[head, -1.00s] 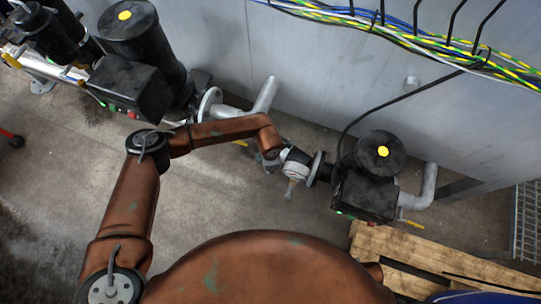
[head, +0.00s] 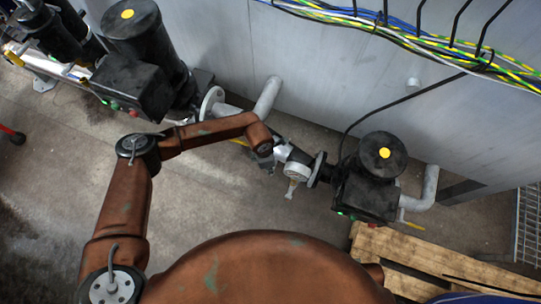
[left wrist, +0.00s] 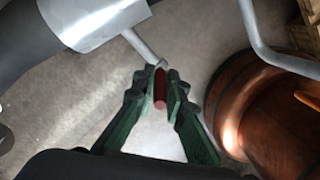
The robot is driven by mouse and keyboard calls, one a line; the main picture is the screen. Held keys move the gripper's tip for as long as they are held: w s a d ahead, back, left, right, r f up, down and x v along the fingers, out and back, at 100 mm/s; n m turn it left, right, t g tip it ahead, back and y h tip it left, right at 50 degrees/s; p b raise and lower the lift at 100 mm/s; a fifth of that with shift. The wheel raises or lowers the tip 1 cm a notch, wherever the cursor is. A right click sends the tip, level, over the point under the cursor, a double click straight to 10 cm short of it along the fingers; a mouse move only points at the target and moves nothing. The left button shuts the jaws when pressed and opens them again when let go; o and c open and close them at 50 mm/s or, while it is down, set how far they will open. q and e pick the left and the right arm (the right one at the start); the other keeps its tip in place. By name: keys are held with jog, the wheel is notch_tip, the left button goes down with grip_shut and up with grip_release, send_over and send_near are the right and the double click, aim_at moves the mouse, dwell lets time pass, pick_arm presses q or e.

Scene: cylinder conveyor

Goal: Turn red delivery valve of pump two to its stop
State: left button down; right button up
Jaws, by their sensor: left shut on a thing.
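The red valve handle (left wrist: 160,88) shows in the left wrist view between the green fingers of my left gripper (left wrist: 161,95). The gripper is shut on it. A thin metal stem (left wrist: 145,48) runs from the handle up to a thick light-grey valve body or pipe (left wrist: 92,18). In the head view my left wrist is over the pipework left of the right-hand black pump (head: 370,190); the fingers and the red handle are hidden there. My right gripper is not in view.
Another black pump (head: 140,50) stands at the upper left, with pipes to the grey wall (head: 330,80). Bundled cables (head: 440,45) run along the top right. A wooden pallet (head: 400,262) lies at the lower right. The floor (head: 215,190) between is clear.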

pick_arm(q)
jog(key=c, duration=2)
grip_release()
jog(key=shift+o, duration=0.2)
notch_tip(320, 180, up, 12)
jog(key=a, duration=0.1)
jog(key=shift+w+a, duration=0.2)
jog(key=shift+c, duration=0.3)
